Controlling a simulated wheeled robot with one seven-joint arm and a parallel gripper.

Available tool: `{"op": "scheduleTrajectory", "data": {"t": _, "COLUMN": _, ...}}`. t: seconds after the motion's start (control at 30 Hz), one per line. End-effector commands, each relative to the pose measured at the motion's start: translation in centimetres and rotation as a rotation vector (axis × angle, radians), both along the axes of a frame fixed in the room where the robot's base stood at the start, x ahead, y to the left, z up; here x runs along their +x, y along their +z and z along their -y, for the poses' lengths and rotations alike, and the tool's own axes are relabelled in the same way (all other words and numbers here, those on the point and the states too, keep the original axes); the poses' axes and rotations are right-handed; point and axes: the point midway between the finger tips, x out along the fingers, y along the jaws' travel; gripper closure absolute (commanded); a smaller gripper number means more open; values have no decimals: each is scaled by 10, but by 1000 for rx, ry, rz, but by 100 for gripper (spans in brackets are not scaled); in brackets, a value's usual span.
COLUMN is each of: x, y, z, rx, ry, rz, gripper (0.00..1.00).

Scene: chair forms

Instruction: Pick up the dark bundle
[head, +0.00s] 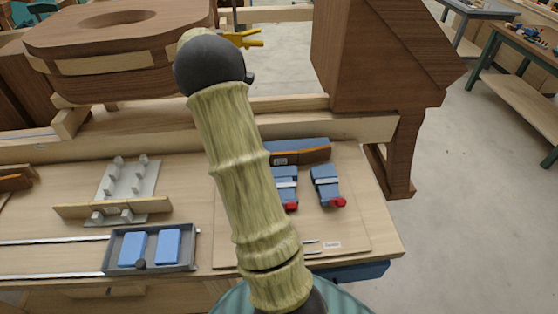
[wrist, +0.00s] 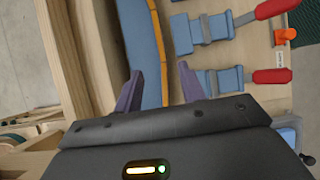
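A long blue piece with an orange-brown side (head: 300,155) lies at the back of a pale board on the workbench, partly behind my arm in the head view. It is the closest match to the dark bundle, though it looks blue and brown rather than plainly dark. In the wrist view the blue piece (wrist: 140,38) with its orange edge runs up the picture. My gripper (wrist: 159,68) is open, its two purple fingers apart on either side of the lower end of the piece. Contact and height cannot be told. The head view does not show the fingers.
Two blue clamps with red ends (head: 326,185) lie just in front of the piece. A grey tray with blue blocks (head: 190,262) and a grey pegged plate (head: 145,178) are left. A wooden rail (head: 290,122) and tall brown form (head: 375,55) stand behind.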

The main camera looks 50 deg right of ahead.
Motion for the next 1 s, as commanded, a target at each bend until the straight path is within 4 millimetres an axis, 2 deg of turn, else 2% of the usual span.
{"op": "scheduleTrajectory", "data": {"t": 0.17, "x": -5, "y": -12, "z": 5, "rx": 2, "ry": 0, "rz": -3, "gripper": 60}}
{"op": "scheduleTrajectory", "data": {"t": 0.73, "x": -35, "y": -95, "z": 41, "rx": 1, "ry": 2, "rz": -2, "gripper": 60}}
{"op": "scheduleTrajectory", "data": {"t": 0.83, "x": -38, "y": -103, "z": 44, "rx": 1, "ry": 3, "rz": 0, "gripper": 60}}
{"op": "scheduleTrajectory", "data": {"t": 1.0, "x": -39, "y": -106, "z": 45, "rx": 1, "ry": 1, "rz": 1, "gripper": 60}}
